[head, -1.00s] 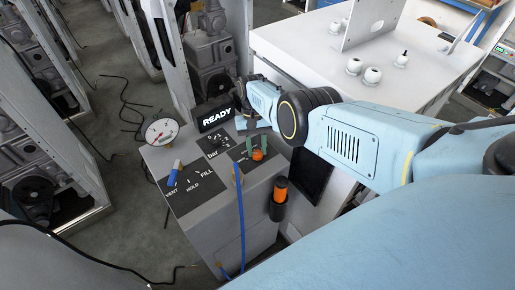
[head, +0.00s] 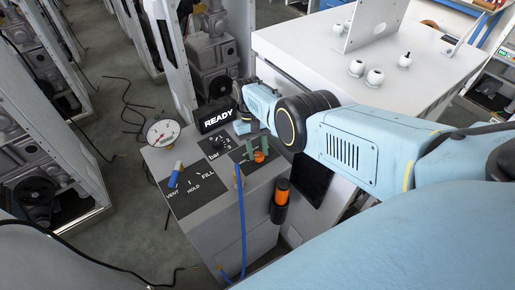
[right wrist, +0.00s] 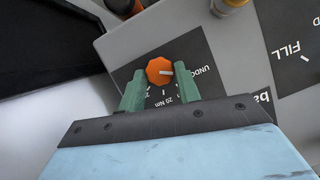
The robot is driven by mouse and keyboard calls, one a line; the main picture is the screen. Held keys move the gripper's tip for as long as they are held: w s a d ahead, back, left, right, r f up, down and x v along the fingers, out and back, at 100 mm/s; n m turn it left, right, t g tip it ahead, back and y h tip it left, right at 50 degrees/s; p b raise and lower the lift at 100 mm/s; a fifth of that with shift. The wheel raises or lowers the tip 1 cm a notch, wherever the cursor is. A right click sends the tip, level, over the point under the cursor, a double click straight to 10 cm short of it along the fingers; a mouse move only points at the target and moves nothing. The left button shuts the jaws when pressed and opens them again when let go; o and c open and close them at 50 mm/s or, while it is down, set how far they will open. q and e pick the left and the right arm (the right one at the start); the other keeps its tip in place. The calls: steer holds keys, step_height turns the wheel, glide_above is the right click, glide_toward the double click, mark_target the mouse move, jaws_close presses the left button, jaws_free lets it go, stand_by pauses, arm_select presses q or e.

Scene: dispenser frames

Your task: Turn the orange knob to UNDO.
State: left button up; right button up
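The orange knob (head: 259,156) sits on a black plate on top of the grey dispenser box. In the right wrist view the knob (right wrist: 160,71) has a white pointer mark facing right, towards the UNDO lettering (right wrist: 208,72); the "20 Nm" marking (right wrist: 180,97) lies lower right. My right gripper (head: 257,147) reaches over the box from the right. In the right wrist view its two green fingers (right wrist: 160,82) stand on either side of the knob, close against it, and look shut on it. My left gripper is not in view.
A READY display (head: 217,119), a round gauge (head: 163,132), a bar dial (head: 215,146) and a blue VENT/HOLD/FILL lever (head: 175,173) share the box top. A blue hose (head: 241,220) and an orange-black bottle (head: 280,200) are at its front. A white table (head: 320,45) stands behind right.

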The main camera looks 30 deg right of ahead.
steer(key=o, duration=0.3)
steer(key=shift+o, duration=0.2)
steer(key=shift+r, duration=0.1)
steer(key=a+v, duration=0.1)
steer(key=v, duration=1.2)
steer(key=shift+d+b, duration=0.4)
steer(key=shift+d, duration=0.05)
steer(key=shift+r, duration=0.15)
